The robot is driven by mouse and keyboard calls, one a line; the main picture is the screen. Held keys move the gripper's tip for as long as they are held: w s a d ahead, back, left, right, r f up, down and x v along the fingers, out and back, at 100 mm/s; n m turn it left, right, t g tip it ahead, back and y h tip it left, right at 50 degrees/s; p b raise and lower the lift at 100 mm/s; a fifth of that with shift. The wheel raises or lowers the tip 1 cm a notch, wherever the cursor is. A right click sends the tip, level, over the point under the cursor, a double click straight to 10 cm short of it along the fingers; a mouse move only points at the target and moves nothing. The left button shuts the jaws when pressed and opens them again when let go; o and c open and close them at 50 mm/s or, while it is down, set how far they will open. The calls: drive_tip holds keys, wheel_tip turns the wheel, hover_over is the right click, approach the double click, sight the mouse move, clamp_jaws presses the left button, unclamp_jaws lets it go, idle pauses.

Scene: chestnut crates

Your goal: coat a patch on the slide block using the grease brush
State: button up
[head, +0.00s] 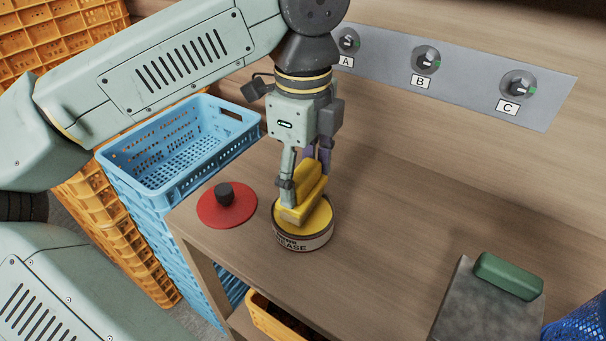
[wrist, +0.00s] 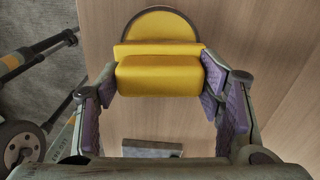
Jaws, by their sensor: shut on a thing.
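My gripper (head: 305,190) is shut on a yellow, block-shaped grease brush (head: 311,180). In the wrist view the brush (wrist: 158,75) sits between the purple finger pads. The brush is over the open grease tin (head: 303,241), its lower end overlapping the yellow grease inside; I cannot tell whether it touches the grease. The tin's round rim (wrist: 160,9) shows behind the brush in the wrist view. The grey slide block (head: 478,312) lies at the lower right of the bench, with a green bar (head: 508,276) on top. My gripper is well to its left.
A red lid with a black knob (head: 227,205) lies left of the tin. A blue crate (head: 185,183) stands beyond the bench's left edge. A panel with knobs A, B and C (head: 460,76) is on the back wall. Bench between tin and block is clear.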

sight(303, 172)
drive_tip(key=shift+r+p, duration=1.35)
drive_tip(key=shift+r, duration=1.2)
drive_tip(key=shift+f, duration=0.1)
